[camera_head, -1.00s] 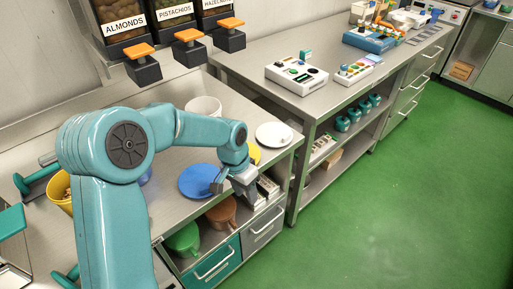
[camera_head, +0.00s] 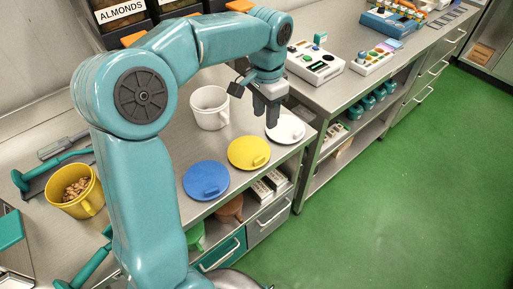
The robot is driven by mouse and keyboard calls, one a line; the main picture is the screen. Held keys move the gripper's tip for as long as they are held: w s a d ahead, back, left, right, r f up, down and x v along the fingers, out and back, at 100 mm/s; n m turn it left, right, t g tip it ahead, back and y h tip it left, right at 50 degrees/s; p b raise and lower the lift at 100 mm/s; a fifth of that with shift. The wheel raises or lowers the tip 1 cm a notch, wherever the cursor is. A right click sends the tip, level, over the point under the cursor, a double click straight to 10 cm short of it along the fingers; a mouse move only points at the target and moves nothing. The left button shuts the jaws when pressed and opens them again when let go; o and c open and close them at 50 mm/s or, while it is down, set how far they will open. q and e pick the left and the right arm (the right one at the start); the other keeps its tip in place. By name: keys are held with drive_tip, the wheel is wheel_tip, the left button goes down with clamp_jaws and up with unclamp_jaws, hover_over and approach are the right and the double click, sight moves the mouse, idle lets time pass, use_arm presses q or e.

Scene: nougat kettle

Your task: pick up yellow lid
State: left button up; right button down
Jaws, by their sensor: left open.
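The yellow lid (camera_head: 249,152) lies flat on the steel counter, between the blue lid (camera_head: 206,180) and the white lid (camera_head: 286,129). It has a small raised grip near its front edge. My left gripper (camera_head: 266,118) points down, open and empty, above and beyond the yellow lid. Its fingers overlap the left edge of the white lid in the picture and are apart from the yellow lid. My right gripper does not show.
A white mug (camera_head: 210,108) stands behind the lids. A yellow mug (camera_head: 77,192) with nuts stands at the left. Nut dispensers (camera_head: 122,14) hang at the back. A second steel table with button boxes (camera_head: 315,64) stands at the right.

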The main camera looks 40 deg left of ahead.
use_arm(q)
hover_over(262, 156)
drive_tip(key=f, duration=1)
drive_tip(key=shift+s+d+f, duration=0.1)
drive_tip(key=shift+d+f, duration=0.05)
drive_tip(key=shift+d, duration=0.05)
drive_tip(key=shift+a+f, duration=0.1)
drive_tip(key=shift+f, duration=0.5)
wheel_tip(262, 156, down, 5)
drive_tip(key=shift+a+r, duration=0.1)
clamp_jaws()
